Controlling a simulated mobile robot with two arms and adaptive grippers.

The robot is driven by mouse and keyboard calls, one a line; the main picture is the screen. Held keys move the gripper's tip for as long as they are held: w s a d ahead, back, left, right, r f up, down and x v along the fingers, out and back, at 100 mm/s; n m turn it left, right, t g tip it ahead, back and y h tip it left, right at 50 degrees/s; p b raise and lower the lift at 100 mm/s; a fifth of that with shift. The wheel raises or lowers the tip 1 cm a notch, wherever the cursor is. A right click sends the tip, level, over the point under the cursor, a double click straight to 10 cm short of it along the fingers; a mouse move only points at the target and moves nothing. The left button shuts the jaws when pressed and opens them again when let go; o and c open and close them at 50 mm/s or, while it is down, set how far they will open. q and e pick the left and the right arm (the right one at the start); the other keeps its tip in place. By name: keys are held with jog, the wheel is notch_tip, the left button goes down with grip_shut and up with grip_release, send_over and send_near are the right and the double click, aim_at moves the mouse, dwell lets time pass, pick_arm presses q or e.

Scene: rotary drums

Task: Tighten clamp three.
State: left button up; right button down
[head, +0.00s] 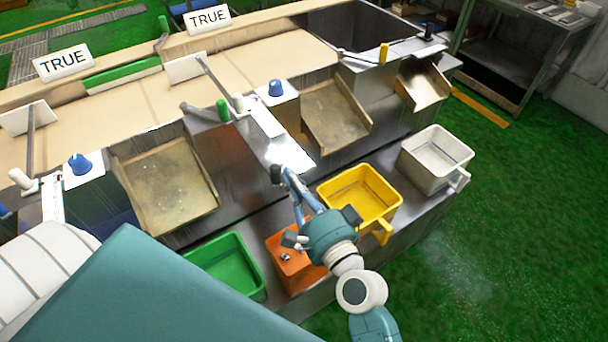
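No part carries a readable "three", so I cannot tell which is clamp three. Candidate fittings on the machine include a green handle (222,110) beside a white post with a grey lever (220,82), a blue knob (276,88) on a white block, and another blue knob (80,164) further left. My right gripper (283,176) reaches up to the front end of a bright metal plate (285,152) below the near blue knob. Its small fingertips overlap the plate's edge; I cannot tell whether they touch or hold anything. My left gripper is out of view.
Metal chutes (168,185) (337,113) slope from the machine front. Green floor at right is open.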

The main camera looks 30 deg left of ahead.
aim_at(274, 176)
jog(key=shift+s+a+r, duration=0.1)
jog(key=shift+s+a, duration=0.6)
jog(key=shift+s, duration=0.05)
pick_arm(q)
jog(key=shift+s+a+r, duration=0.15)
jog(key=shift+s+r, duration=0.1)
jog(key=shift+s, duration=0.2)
pick_arm(e)
jog(key=shift+s+a, duration=0.25)
jog(key=shift+s+a, duration=0.2)
jog(key=shift+w+d, duration=0.1)
